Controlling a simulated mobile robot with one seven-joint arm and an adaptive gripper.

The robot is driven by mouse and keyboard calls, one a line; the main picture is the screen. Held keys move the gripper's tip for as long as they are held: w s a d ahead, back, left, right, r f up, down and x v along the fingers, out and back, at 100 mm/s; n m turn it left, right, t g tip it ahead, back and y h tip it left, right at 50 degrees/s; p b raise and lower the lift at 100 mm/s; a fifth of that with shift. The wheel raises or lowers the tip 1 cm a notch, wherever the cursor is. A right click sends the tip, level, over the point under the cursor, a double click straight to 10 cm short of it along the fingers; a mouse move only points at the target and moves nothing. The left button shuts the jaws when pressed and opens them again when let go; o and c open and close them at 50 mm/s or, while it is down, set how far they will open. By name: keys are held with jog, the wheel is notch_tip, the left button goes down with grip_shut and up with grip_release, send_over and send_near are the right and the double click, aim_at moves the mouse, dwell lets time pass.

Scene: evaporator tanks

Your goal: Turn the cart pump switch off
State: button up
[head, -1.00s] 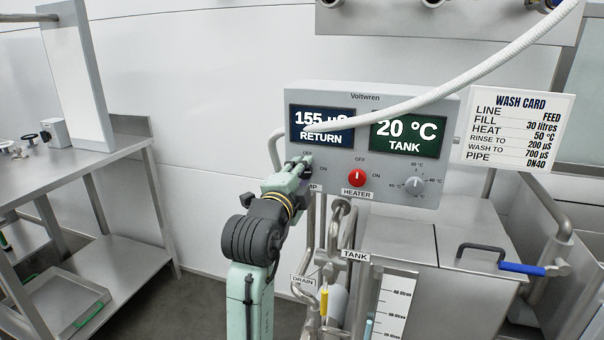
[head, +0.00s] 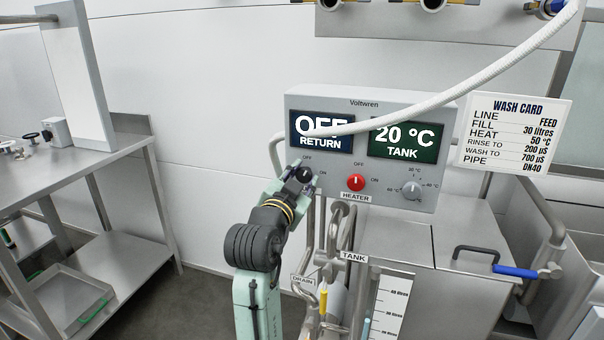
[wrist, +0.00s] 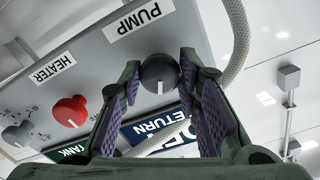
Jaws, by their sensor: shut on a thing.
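The cart pump switch is a dark round knob (head: 305,174) at the lower left of the grey Voltwren control box (head: 330,192). The knob also shows in the wrist view (wrist: 159,72), beside the PUMP label (wrist: 139,29). My gripper (head: 300,177) has its two purple-padded fingers on either side of the knob and is shut on it. In the wrist view, the knob's white mark points away from the PUMP label, towards the displays. The RETURN display (head: 321,131) reads OFF, partly covered by a white hose. The TANK display (head: 404,138) reads 20 °C.
The red HEATER knob (head: 356,182) and a grey temperature knob (head: 411,189) sit right of the pump knob. The white hose (head: 470,80) crosses in front of the box. Pipes (head: 340,230) stand below it. A steel table (head: 90,170) is at left.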

jog(key=n+p, duration=0.2)
jog(key=n, duration=0.3)
dwell(0.6)
jog(key=o, duration=1.1)
jog(key=shift+o, duration=0.2)
jog(key=shift+s, duration=0.15)
jog(key=v, duration=1.1)
jog(key=shift+s, duration=0.35)
jog(key=shift+a, duration=0.15)
